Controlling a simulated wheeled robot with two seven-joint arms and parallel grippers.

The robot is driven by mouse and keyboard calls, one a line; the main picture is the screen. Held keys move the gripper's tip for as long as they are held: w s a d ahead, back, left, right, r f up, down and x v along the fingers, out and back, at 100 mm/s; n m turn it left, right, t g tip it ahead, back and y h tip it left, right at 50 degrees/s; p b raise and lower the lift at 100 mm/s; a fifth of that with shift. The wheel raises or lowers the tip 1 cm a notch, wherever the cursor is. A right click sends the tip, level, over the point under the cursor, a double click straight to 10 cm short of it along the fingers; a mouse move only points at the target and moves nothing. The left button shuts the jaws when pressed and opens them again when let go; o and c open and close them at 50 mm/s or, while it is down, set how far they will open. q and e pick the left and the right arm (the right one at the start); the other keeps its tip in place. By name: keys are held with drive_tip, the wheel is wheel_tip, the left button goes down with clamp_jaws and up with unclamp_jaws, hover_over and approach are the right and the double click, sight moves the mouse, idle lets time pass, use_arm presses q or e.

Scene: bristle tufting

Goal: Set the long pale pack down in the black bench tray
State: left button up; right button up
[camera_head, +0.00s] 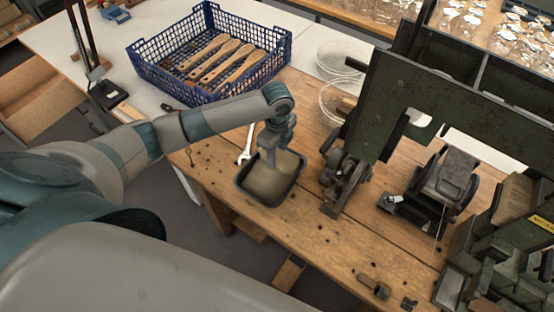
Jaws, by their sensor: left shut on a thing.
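The black bench tray (243,191) sits on the wooden bench near its front edge, left of the green machine. The long pale pack (267,184) is inside the outline of the tray. My left gripper (272,158) points down over the tray and is shut on the pack at its upper part. The gripper hides part of the pack, and I cannot tell whether the pack touches the tray floor. My right gripper does not show.
A blue crate (213,92) with several wooden brushes stands behind on the white table. A wrench (246,146) lies just behind the tray. The large green machine (405,90) stands to the right. Wire bowls (340,58) sit at the back. The bench front has small loose parts (373,287).

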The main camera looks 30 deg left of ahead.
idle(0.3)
use_arm(q)
wheel_tip(320, 180, down, 3)
drive_tip(key=shift+f+p, duration=0.2)
drive_tip(key=shift+p, duration=0.65)
drive_tip(key=shift+f, duration=0.25)
drive_tip(key=shift+f, duration=0.15)
drive_tip(key=o, duration=0.8)
